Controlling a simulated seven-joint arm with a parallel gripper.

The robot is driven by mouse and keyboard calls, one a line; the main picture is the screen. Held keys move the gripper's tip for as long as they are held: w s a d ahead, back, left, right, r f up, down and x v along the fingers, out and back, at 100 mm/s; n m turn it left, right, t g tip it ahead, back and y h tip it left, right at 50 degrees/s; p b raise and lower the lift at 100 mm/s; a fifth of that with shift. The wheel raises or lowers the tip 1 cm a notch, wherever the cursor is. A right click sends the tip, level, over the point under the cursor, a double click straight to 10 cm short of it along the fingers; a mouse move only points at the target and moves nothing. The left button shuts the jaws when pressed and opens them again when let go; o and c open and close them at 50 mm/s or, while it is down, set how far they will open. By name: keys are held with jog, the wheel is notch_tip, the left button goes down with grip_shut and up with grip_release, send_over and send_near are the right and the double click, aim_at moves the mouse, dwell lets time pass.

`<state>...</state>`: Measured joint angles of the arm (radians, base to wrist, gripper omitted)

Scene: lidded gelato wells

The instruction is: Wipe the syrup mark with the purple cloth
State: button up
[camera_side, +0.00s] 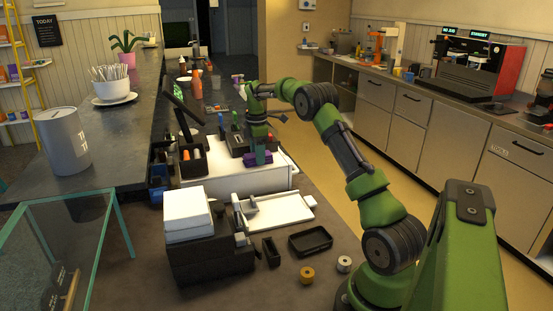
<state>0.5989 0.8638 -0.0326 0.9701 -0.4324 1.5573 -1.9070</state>
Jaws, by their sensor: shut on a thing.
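My gripper (259,150) points down over the white-topped unit (220,176) in the middle of the counter. It is shut on the purple cloth (250,160), which shows as a small purple patch at the fingertips, low against the unit's top. I cannot tell whether the cloth touches the surface. I cannot make out a syrup mark in this view; the gripper and cloth cover part of the unit's top.
A dark caddy (192,160) and a tilted screen (185,103) stand left of the gripper. Nearer are a white tray (285,212), a black tray (310,241) and stacked white boxes (187,212).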

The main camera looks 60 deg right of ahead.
aim_at(243, 165)
jog(key=shift+s+d+f, duration=0.1)
jog(key=shift+s+d, duration=0.85)
jog(key=shift+w+a, duration=2.7)
jog(key=shift+a, duration=0.05)
jog(key=shift+w+r, duration=0.1)
jog(key=shift+r, duration=0.1)
notch_tip(243, 165, up, 8)
